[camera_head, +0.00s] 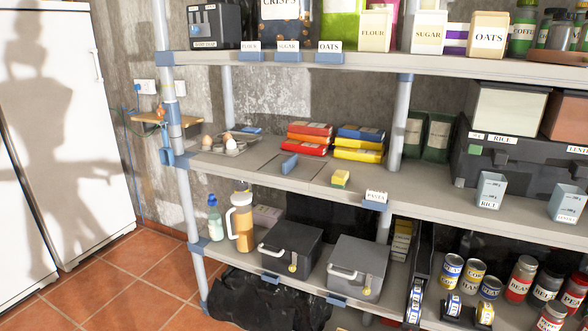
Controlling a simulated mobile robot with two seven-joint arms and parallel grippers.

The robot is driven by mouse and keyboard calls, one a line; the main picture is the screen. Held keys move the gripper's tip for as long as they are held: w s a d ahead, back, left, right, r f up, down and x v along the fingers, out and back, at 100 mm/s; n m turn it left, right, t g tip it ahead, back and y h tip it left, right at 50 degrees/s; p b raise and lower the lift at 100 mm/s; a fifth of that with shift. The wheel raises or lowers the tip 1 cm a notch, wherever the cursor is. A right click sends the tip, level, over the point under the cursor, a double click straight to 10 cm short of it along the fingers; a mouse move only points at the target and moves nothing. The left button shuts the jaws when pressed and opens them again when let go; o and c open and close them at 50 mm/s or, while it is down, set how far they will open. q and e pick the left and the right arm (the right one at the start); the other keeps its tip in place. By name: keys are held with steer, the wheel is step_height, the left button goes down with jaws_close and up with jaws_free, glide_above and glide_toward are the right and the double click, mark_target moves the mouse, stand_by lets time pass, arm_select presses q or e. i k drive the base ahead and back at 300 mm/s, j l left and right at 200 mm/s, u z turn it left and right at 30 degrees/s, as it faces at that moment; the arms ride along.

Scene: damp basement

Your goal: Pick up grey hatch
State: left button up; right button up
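A flat grey panel (300,175), which looks like the grey hatch, lies flush in the middle shelf board, with thin dark seams around it. A small blue upright piece (289,164), like a handle, stands on it. A yellow sponge-like block (340,178) is at its right side; I cannot tell whether it overlaps the panel's edge. Neither of my grippers is in view.
Red and yellow packets (309,138) lie behind the panel, and an egg tray (230,142) is to its left. A blue-grey post (174,100) stands at the shelf's left. Two lidded boxes (358,267) sit below. The tiled floor (140,270) is clear.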

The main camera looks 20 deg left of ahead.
mark_target(292, 167)
steer(key=i+j+u, duration=0.1)
steer(key=i+j, duration=0.15)
steer(key=j, duration=0.25)
steer(key=i+j, duration=0.25)
steer(key=j, duration=0.2)
steer(key=i+j+u, duration=0.15)
steer(key=j, duration=0.35)
steer(key=i+j, duration=0.4)
steer(key=k+j+u, duration=0.05)
